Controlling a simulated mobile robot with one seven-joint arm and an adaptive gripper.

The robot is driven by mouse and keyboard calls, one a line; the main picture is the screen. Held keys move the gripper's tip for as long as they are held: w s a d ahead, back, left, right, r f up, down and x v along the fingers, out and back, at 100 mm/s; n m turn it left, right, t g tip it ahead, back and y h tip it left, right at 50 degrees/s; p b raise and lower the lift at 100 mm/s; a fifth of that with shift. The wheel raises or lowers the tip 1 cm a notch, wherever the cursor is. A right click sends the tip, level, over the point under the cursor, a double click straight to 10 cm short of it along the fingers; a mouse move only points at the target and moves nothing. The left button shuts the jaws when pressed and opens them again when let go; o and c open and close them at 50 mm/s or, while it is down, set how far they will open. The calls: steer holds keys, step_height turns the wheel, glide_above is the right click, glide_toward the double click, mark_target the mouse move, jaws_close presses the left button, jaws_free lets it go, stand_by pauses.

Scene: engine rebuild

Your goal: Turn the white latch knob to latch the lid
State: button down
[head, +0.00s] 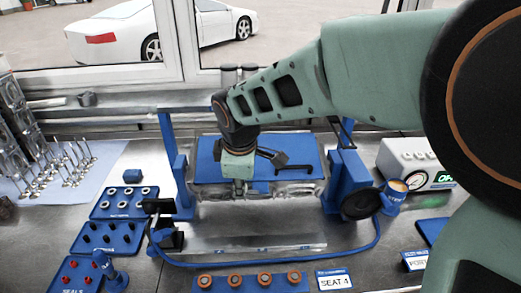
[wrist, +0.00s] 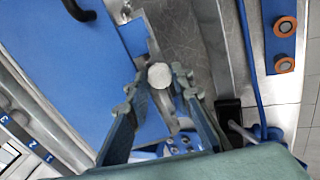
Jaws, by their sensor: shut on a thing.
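The white latch knob (wrist: 160,76) shows as a round white top between the fingers in the wrist view. My gripper (wrist: 157,84) is shut on it, one finger on each side. In the head view my gripper (head: 240,188) points down at the front edge of the blue lid and hides the knob. The blue lid (head: 308,155) lies flat between two blue posts and has a black handle (head: 294,168). In the wrist view the lid (wrist: 60,65) fills the left side. I cannot tell the knob's turn angle.
A tray of orange-ringed parts (head: 250,283) lies in front, with a "SEAT 4" card (head: 335,280) beside it. A blue hose (head: 270,262) crosses the front. Blue part trays (head: 108,238) stand left, a white gauge box (head: 415,160) right.

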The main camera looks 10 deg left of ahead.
steer(key=shift+n+p, duration=0.3)
steer(key=shift+n, duration=0.3)
steer(key=c, duration=1.7)
jaws_free()
steer(key=shift+v, duration=3.8)
